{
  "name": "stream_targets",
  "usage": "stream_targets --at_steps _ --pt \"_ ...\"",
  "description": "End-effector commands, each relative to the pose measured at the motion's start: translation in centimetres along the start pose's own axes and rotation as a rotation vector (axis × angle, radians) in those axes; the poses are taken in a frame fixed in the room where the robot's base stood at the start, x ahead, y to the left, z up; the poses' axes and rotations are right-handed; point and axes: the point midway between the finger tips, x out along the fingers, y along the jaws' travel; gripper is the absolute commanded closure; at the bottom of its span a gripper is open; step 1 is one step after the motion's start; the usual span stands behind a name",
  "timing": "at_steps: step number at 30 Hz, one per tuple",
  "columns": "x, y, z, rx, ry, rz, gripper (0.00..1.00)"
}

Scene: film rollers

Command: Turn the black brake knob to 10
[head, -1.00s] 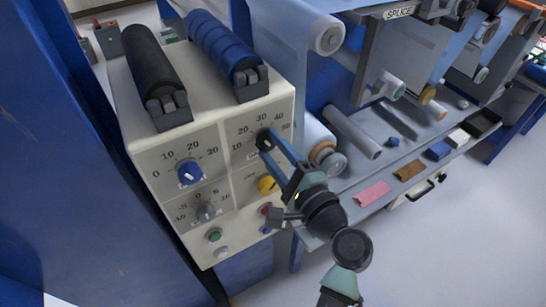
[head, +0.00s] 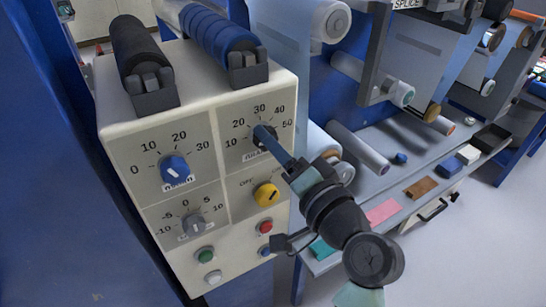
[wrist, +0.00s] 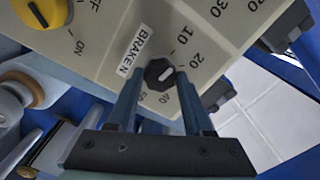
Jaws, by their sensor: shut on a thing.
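The black brake knob (wrist: 157,70) sits between the two fingers of my gripper (wrist: 159,78) in the wrist view. My gripper is shut on it. The knob's white line seems to point near 20, though the mark is small. The printed 10, 20 and 40 show around the dial, beside the brake label (wrist: 138,48). In the head view my gripper (head: 264,135) reaches the brake dial at the upper right of the beige control panel (head: 225,170). Its fingers hide most of the knob there.
A blue knob (head: 174,169), a grey knob (head: 193,225) and a yellow switch (head: 266,195) share the panel. Red (head: 265,226) and green (head: 204,254) buttons are below. Black (head: 139,50) and blue (head: 218,38) rollers lie on top. A shelf with coloured pieces is at right.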

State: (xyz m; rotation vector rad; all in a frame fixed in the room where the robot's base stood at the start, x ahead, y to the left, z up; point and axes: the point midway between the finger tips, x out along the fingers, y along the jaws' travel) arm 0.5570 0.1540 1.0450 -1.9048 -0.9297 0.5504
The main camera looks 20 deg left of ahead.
Motion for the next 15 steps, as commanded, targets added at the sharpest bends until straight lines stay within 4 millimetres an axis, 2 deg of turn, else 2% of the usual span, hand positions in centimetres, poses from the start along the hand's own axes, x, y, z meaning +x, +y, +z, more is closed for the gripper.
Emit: stream_targets --at_steps 6,15 --pt "0.00 0.29 0.15 -0.116 -0.001 0.001 1.00" --pt "-0.02 0.14 0.09 -0.183 -0.003 0.002 1.00"
